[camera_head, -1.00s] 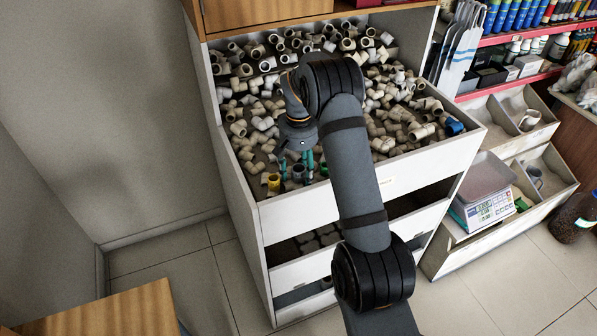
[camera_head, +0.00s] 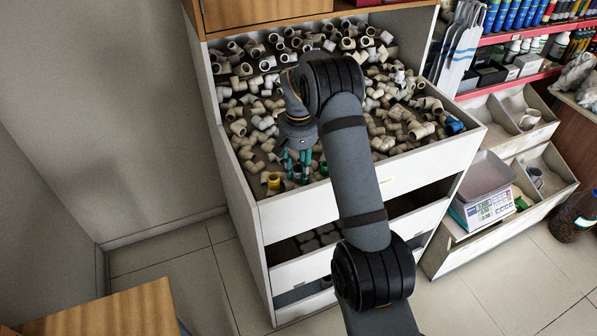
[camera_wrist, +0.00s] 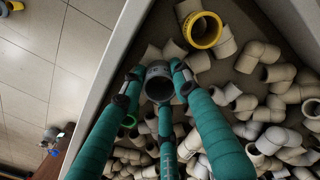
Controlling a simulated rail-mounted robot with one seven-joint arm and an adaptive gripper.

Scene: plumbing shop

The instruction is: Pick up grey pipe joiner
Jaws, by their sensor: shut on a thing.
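The grey pipe joiner (camera_wrist: 158,72) is a short dark grey ring-shaped piece. In the wrist view it sits between the teal fingers of my gripper (camera_wrist: 160,86), which are closed around it near the inner wall of the bin. In the head view my gripper (camera_head: 298,168) points down into the front left corner of the bin, and the fingers mostly hide the joiner. I cannot tell whether the joiner still touches the bin floor.
A yellow-ringed fitting (camera_wrist: 203,30) lies close beside the joiner; it also shows in the head view (camera_head: 273,181). Many pale elbows fill the bin (camera_head: 300,212). A scale (camera_head: 484,190) stands at right.

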